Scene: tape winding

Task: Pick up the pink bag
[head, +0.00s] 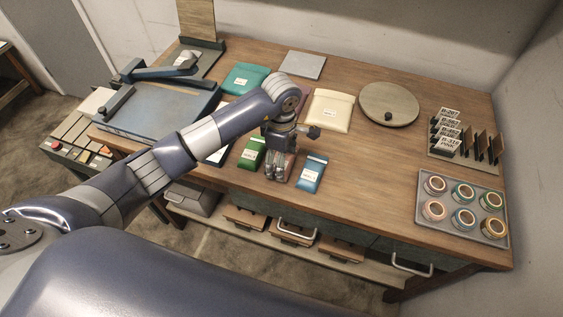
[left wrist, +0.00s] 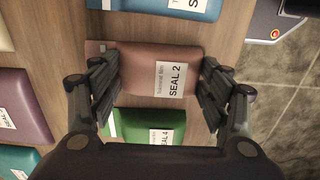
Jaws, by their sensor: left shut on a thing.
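The pink bag, a dusty brownish-pink packet labelled SEAL 2 (left wrist: 145,58), lies between the two fingers of my left gripper (left wrist: 160,88) in the left wrist view. The fingers are shut on its two ends. In the head view my left gripper (head: 278,174) points down near the front edge of the table, and mostly hides the pink bag (head: 290,163). I cannot tell whether the bag is off the table. My right gripper is in neither view.
A blue bag (head: 311,173) and a green bag (head: 249,154) lie close on either side. Behind are a cream bag (head: 331,110), a teal bag (head: 243,79) and a round wooden disc (head: 389,104). A tray (head: 424,217) of tape rolls stands at right.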

